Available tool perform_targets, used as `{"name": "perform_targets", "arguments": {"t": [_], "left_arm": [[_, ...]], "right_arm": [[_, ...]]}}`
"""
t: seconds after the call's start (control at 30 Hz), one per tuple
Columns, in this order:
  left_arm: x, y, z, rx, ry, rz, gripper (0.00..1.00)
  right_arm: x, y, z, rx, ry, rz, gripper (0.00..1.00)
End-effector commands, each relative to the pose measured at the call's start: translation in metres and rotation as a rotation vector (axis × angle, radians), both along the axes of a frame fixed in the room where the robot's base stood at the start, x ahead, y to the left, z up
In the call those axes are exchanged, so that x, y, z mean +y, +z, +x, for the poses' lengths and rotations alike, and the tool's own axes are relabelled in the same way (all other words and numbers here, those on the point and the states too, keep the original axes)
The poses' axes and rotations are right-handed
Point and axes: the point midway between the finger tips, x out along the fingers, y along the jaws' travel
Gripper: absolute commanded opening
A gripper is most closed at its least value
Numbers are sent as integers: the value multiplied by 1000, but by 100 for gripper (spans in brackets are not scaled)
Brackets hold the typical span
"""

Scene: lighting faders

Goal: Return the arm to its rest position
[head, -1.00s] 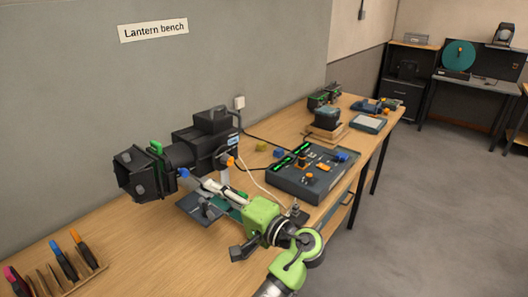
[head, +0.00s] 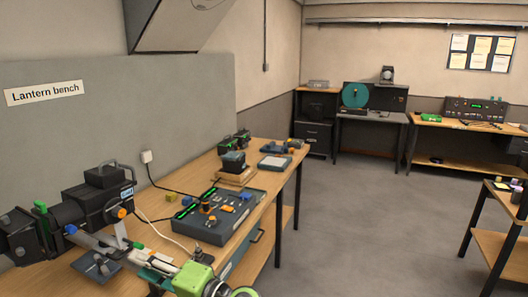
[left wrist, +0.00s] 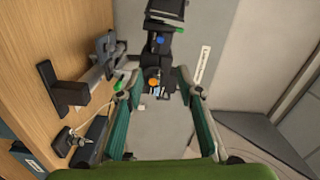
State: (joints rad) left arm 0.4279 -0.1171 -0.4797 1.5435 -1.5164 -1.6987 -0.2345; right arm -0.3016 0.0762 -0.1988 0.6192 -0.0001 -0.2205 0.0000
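My left gripper (head: 150,264) is low in the head view, over the front of the wooden bench and short of the black lantern (head: 92,208). In the left wrist view, my left gripper (left wrist: 157,88) has its two teal-padded fingers spread with nothing held between them. Beyond them is the lantern (left wrist: 165,42) with its orange and blue knobs. The fader console (head: 218,224) stands on the bench to the right of the gripper, apart from it, with green lights lit. My left arm leaves the bottom edge of the head view. My right gripper is not in view.
A dark flat stand (head: 97,268) lies on the bench (head: 150,195) close to the gripper. A white cable runs near the console. Small yellow and blue blocks lie behind it. Other workbenches stand along the back and right. The grey floor (head: 365,220) between is clear.

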Motion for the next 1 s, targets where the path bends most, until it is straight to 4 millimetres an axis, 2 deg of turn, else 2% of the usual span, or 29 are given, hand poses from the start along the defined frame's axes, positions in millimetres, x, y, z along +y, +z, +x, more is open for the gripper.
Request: {"name": "perform_targets", "arguments": {"t": [0.33, 0.57, 0.67, 0.8, 0.9, 1.0], "left_arm": [[16, -66, -19, 71, -35, -176, 33], [25, -135, -52, 140, -68, -387, 33], [26, -175, -77, 179, -85, -522, 33], [18, -234, -135, 231, -111, -785, 33], [5, -257, -173, 254, -130, -952, 33], [-7, -267, -201, 267, -145, -1075, 33]], "right_arm": [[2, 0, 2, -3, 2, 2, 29], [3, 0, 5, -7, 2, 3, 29], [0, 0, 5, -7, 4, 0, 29], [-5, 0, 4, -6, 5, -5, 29], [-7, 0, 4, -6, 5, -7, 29], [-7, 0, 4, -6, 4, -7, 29]]}}
